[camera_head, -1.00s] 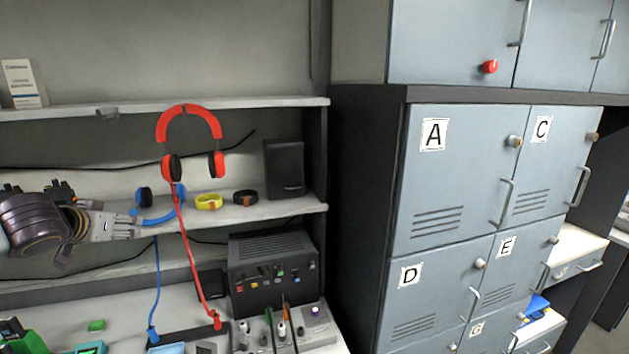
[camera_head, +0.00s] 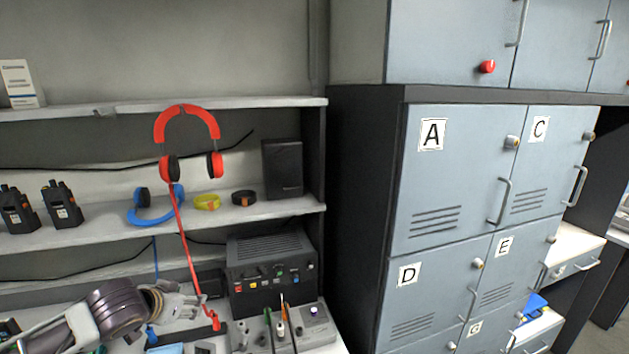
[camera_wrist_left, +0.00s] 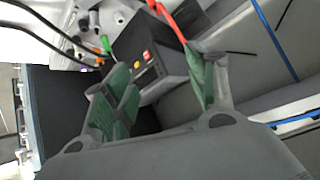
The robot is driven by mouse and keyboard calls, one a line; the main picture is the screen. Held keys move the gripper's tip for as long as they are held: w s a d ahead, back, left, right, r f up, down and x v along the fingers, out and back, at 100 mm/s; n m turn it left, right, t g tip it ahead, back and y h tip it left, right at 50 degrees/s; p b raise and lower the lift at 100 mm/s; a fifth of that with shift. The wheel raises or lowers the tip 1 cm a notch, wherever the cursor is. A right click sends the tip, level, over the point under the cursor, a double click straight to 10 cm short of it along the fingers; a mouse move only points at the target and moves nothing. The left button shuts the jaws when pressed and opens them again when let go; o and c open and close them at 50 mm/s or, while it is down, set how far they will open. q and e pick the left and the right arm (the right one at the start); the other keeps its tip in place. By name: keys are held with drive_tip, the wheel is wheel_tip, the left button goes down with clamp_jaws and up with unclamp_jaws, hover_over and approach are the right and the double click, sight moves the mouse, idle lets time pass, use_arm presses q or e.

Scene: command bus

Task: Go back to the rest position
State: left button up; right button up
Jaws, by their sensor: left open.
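My left gripper (camera_head: 198,309) is low at the left in the head view, in front of the lower desk surface and left of the black control box (camera_head: 272,275). In the left wrist view its two green-padded fingers (camera_wrist_left: 165,95) are apart with nothing held between them. Beyond them the black box and part of the red cable show. My right gripper is not in view.
Red headphones (camera_head: 188,140) hang at the upper shelf, their red cable running down near my left gripper. Blue headphones (camera_head: 150,215), a yellow band (camera_head: 207,202) and two radios (camera_head: 62,205) are on the middle shelf. Grey lockers (camera_head: 440,180) stand at the right.

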use_arm(q)
drive_tip(key=s+d+f+g, duration=0.2)
drive_tip(key=s+d+f, duration=0.6)
drive_tip(key=f, duration=0.3)
drive_tip(key=s+d+f+n+g, duration=0.15)
drive_tip(key=s+f, duration=0.25)
drive_tip(key=s, duration=0.4)
drive_tip(key=s+f+g, duration=0.2)
drive_tip(key=s+f, duration=0.3)
drive_tip(key=s, duration=0.2)
wheel_tip(320, 180, down, 29)
drive_tip(key=s+g+p, duration=0.2)
drive_tip(key=s+p, duration=0.1)
drive_tip(key=s+a+f+p, duration=0.1)
drive_tip(key=s+a+f, duration=0.1)
drive_tip(key=s+f, duration=0.7)
drive_tip(key=s+a+f+p, duration=0.2)
drive_tip(key=s+f, duration=0.6)
drive_tip(key=s, duration=0.5)
drive_tip(key=shift+f+m+g, duration=0.35)
drive_tip(key=shift+f+g, duration=0.05)
drive_tip(key=shift+g, duration=0.05)
drive_tip(key=shift+o, duration=0.2)
